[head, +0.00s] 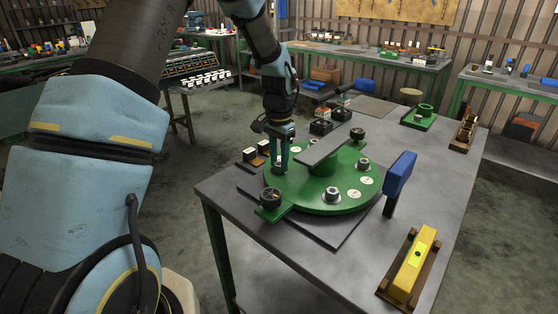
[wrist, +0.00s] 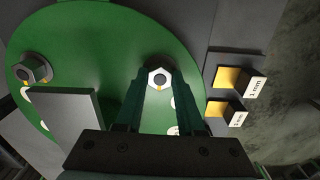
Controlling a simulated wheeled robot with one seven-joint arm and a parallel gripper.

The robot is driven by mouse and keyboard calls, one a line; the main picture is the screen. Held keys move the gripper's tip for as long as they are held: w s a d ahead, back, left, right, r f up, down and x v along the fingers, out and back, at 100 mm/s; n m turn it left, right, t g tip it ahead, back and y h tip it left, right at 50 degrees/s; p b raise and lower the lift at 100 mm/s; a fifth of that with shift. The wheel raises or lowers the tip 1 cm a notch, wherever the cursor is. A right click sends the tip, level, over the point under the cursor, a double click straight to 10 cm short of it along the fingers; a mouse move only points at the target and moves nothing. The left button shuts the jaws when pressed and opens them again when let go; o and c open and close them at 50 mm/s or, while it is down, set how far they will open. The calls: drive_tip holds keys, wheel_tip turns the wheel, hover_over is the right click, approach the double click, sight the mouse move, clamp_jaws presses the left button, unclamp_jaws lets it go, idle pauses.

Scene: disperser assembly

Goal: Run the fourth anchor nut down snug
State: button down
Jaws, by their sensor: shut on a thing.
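The green round disperser base (head: 308,201) lies on a grey plate on the workbench, with a flat grey bar across its raised middle. Anchor nuts on studs sit around its rim: a front one (head: 333,194), a right one (head: 363,163) and a far one (head: 357,134). My gripper (head: 280,166) points down at the left rim. In the wrist view its fingers (wrist: 158,88) are shut on the anchor nut (wrist: 159,77), with the stud end showing in the nut's middle. Another nut (wrist: 33,68) stands apart at the left. Whether the gripped nut touches the base is hidden.
A black knob (head: 270,197) sits on the base's front tab. Shim blocks (wrist: 249,87) lie just beside the base. A blue-handled tool (head: 400,175) stands to the right, and a yellow level (head: 413,270) lies in a wooden holder. The bench's right side has free room.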

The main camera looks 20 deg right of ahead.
sight(279, 164)
drive_tip(key=shift+m, duration=0.5)
drive_tip(key=c, duration=0.5)
unclamp_jaws()
wheel_tip(279, 164, up, 11)
drive_tip(key=shift+f+b, duration=0.1)
drive_tip(key=shift+b, duration=1.1)
